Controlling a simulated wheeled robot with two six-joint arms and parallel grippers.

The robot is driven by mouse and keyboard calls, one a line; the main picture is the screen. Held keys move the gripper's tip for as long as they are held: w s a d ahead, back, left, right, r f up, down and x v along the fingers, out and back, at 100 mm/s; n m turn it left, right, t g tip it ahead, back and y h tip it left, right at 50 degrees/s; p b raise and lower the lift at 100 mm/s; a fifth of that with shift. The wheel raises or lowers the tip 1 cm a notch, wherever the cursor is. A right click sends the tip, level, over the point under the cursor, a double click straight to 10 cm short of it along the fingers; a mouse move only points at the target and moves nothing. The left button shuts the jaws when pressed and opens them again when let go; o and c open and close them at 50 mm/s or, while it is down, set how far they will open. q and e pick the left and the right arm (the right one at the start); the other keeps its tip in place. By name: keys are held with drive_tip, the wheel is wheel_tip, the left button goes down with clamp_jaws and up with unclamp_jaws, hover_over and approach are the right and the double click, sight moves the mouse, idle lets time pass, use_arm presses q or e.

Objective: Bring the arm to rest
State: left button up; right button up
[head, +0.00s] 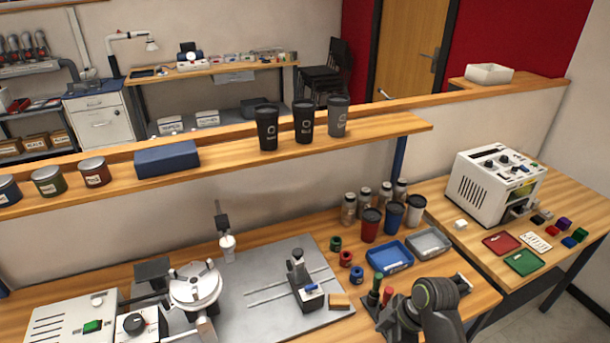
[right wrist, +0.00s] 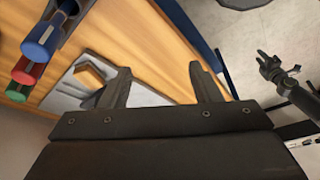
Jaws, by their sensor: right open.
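My right gripper (right wrist: 163,82) shows in the right wrist view with its two fingers spread wide and nothing between them. Below it are wooden worktop and a grey plate-like piece (right wrist: 85,85). In the head view my dark right arm (head: 440,300) comes in at the bottom, over the worktop's front right. Its fingertips cannot be made out there. A second dark gripper (right wrist: 272,72), likely my left one, hangs over the floor at the right of the wrist view. It is too small to tell its jaw state. My left arm is not in the head view.
A metal plate with a marking fixture (head: 303,280) is to the left. A white device (head: 495,188) stands on the right table.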

drive_tip(key=s+d+r+m+t+h, duration=0.1)
drive_tip(key=s+d+m+h, duration=0.1)
drive_tip(key=s+d+m, duration=0.45)
drive_tip(key=s+d+r+m+t+h, duration=0.15)
drive_tip(key=s+m, duration=0.25)
drive_tip(key=s, duration=0.5)
drive_tip(key=s+d+m+t+h, duration=0.1)
drive_tip(key=s+d+m+h, duration=0.2)
drive_tip(key=s+d+m, duration=0.4)
wheel_tip(320, 180, down, 28)
drive_tip(key=r+n+g+y+b, duration=0.1)
drive_tip(key=n+g+b, duration=0.1)
drive_tip(key=b, duration=0.2)
use_arm(q)
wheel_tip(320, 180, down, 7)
drive_tip(key=b, duration=0.3)
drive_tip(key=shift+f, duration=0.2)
use_arm(e)
drive_tip(key=s+f, duration=0.7)
drive_tip(key=f, duration=0.3)
drive_tip(key=s+a+f, duration=0.1)
drive_tip(key=s+f, duration=0.7)
drive_tip(key=f, duration=0.3)
drive_tip(key=shift+s+a+g, duration=0.15)
drive_tip(key=shift+a+g, duration=0.15)
drive_tip(key=shift+g, duration=0.15)
